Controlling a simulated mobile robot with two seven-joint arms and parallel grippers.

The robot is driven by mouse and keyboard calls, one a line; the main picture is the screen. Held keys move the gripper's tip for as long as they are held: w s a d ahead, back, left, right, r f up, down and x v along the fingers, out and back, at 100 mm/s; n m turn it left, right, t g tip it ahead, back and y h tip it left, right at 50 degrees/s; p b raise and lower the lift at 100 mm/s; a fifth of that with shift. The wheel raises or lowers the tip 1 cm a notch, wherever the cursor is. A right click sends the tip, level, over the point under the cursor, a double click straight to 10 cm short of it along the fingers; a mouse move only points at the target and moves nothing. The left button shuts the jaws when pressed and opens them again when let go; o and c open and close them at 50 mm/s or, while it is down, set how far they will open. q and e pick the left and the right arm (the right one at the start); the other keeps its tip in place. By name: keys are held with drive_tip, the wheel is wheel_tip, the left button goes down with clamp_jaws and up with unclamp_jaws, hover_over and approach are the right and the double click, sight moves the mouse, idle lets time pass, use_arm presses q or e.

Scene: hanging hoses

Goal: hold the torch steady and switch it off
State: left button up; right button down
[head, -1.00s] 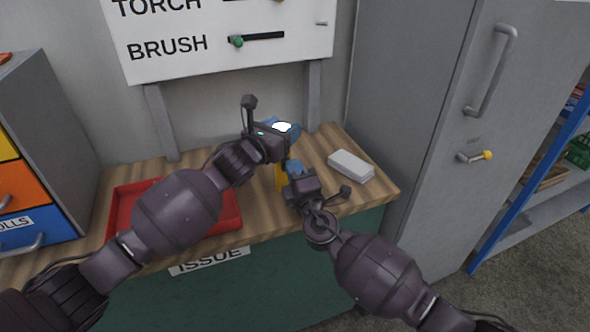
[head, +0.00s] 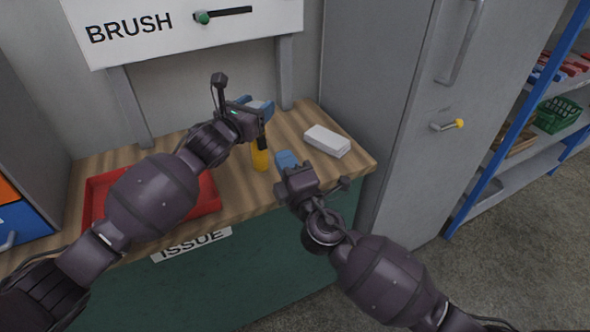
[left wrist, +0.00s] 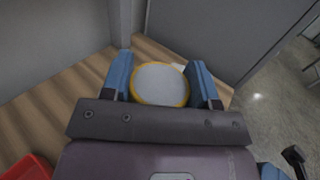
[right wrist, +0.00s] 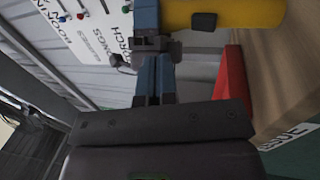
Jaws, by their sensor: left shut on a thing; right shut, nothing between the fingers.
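The yellow torch (head: 260,160) stands upright above the wooden bench top. My left gripper (head: 256,106) is shut around its upper part. In the left wrist view the round torch lens (left wrist: 160,84) is dull grey in a yellow rim, between the two blue fingers, with no glow. In the right wrist view the torch body (right wrist: 245,12) lies across the top, with a dark switch (right wrist: 204,22) on its side. My right gripper (head: 286,160) is shut and empty, just right of the torch, with a gap between them in the head view.
A red tray (head: 208,196) lies on the bench left of the torch, partly behind my left arm. A white box (head: 327,141) lies at the right. A grey cabinet (head: 385,110) stands right of the bench. A sign board (head: 270,20) stands behind.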

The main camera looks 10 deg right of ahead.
drive_tip(key=shift+s+d+r, duration=0.2)
drive_tip(key=shift+s+d, duration=0.05)
drive_tip(key=shift+s, duration=0.5)
drive_tip(key=shift+s+d+r, duration=0.2)
drive_tip(key=shift+s+d, duration=0.05)
drive_tip(key=shift+s, duration=0.5)
drive_tip(key=shift+s+d+r, duration=0.2)
drive_tip(key=shift+s+d, duration=0.05)
drive_tip(key=shift+s, duration=0.5)
use_arm(q)
drive_tip(key=o, duration=1.1)
